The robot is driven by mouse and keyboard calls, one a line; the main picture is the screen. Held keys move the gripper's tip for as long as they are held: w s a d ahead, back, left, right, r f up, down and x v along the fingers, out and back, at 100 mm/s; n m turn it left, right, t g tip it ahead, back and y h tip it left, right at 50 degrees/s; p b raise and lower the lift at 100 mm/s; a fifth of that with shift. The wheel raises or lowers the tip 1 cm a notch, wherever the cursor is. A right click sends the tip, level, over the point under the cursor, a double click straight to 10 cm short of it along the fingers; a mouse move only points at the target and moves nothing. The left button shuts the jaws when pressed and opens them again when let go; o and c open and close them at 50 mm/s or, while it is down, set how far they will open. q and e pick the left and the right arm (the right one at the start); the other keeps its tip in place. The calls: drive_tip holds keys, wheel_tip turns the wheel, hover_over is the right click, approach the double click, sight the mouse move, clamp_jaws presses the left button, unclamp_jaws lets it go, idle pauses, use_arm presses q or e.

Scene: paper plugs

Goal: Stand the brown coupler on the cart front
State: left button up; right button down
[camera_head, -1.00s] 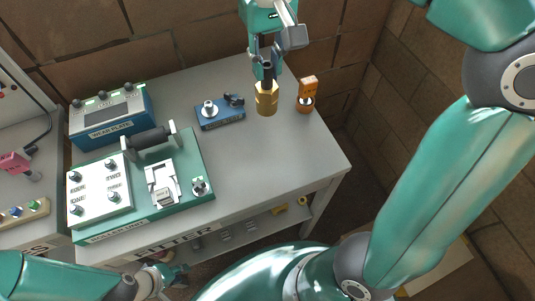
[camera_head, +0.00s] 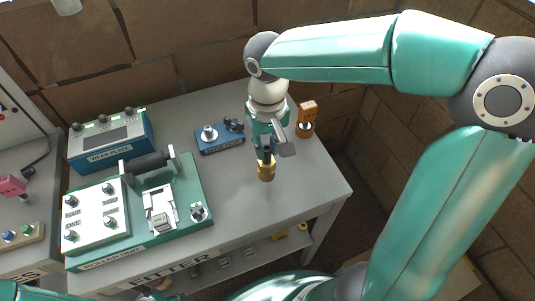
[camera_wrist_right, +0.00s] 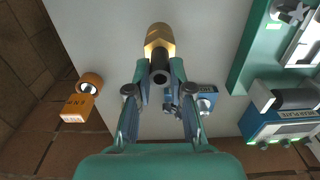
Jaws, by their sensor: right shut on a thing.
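The coupler (camera_head: 266,172) is a golden-brown faceted piece with a dark upper stem, upright over the right half of the grey cart top (camera_head: 232,196). My right gripper (camera_head: 267,153) points down and is shut on its dark stem. In the right wrist view the coupler (camera_wrist_right: 158,40) shows beyond the fingertips (camera_wrist_right: 160,78), its brass body past the dark tube. I cannot tell whether its base touches the surface. Only a bit of my left arm shows at the bottom left; its gripper is out of view.
The front right top is clear.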

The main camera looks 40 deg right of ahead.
sight(267, 157)
wheel_tip(267, 157, down, 4)
drive_tip(key=shift+r, duration=0.15)
drive_tip(key=shift+f, duration=0.2)
drive_tip(key=c, duration=1)
unclamp_jaws()
drive_tip(key=shift+c, duration=0.2)
drive_tip(key=shift+r, duration=0.1)
drive_tip(key=shift+r, duration=0.3)
wheel_tip(267, 157, up, 12)
drive_tip(key=shift+f, duration=0.15)
